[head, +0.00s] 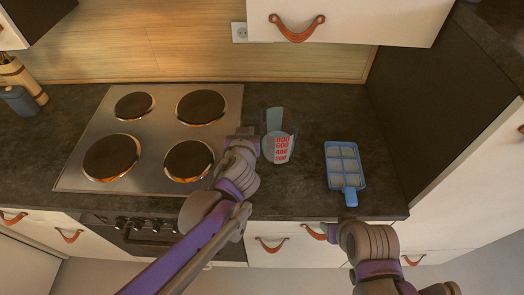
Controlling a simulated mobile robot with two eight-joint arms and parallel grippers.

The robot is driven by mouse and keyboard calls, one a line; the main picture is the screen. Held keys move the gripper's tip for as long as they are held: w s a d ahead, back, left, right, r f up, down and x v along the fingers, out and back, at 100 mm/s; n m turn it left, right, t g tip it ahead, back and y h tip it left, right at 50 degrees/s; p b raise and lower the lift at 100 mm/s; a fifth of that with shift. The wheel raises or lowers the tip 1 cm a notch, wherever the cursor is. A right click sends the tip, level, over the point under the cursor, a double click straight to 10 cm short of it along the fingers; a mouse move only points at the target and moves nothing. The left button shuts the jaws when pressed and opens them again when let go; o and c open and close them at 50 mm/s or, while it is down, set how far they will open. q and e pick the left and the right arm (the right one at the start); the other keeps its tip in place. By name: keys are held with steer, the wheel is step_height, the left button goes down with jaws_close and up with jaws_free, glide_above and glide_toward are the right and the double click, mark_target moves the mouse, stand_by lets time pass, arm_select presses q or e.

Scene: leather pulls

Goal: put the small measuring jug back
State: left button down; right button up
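A small see-through measuring jug (281,149) with red numbers stands on the dark worktop, right of the hob. A teal translucent part (274,118) shows just behind it; I cannot tell whether it belongs to the jug. My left gripper (247,134) is at the jug's left side, over the hob's right edge. Its fingers are small and partly hidden by my wrist, so its opening and any contact with the jug are unclear. My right gripper (327,231) is low, in front of the worktop's front edge near a drawer pull; its fingers are hard to make out.
A blue tray with pale compartments (344,165) lies right of the jug. The four-plate hob (150,140) fills the left. A tall dark panel (435,100) bounds the right, and a wall cabinet (350,18) hangs above. Worktop between jug and tray is clear.

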arm_select(q)
steer(key=shift+s+f+b, duration=0.15)
steer(key=shift+f+b, duration=0.2)
steer(key=shift+f, duration=1.6)
steer(key=shift+s+f+b, duration=0.1)
steer(key=shift+f+b, duration=0.25)
steer(key=shift+f, duration=1.6)
arm_select(e)
steer(key=shift+s+f, duration=0.3)
steer(key=shift+f, duration=0.3)
steer(key=shift+s+f, duration=0.25)
steer(key=shift+f, duration=0.35)
arm_select(q)
steer(key=shift+w+f, duration=0.1)
steer(key=c, duration=1.2)
jaws_free()
steer(key=shift+f, duration=0.1)
steer(key=o, duration=0.4)
steer(key=shift+o, duration=0.2)
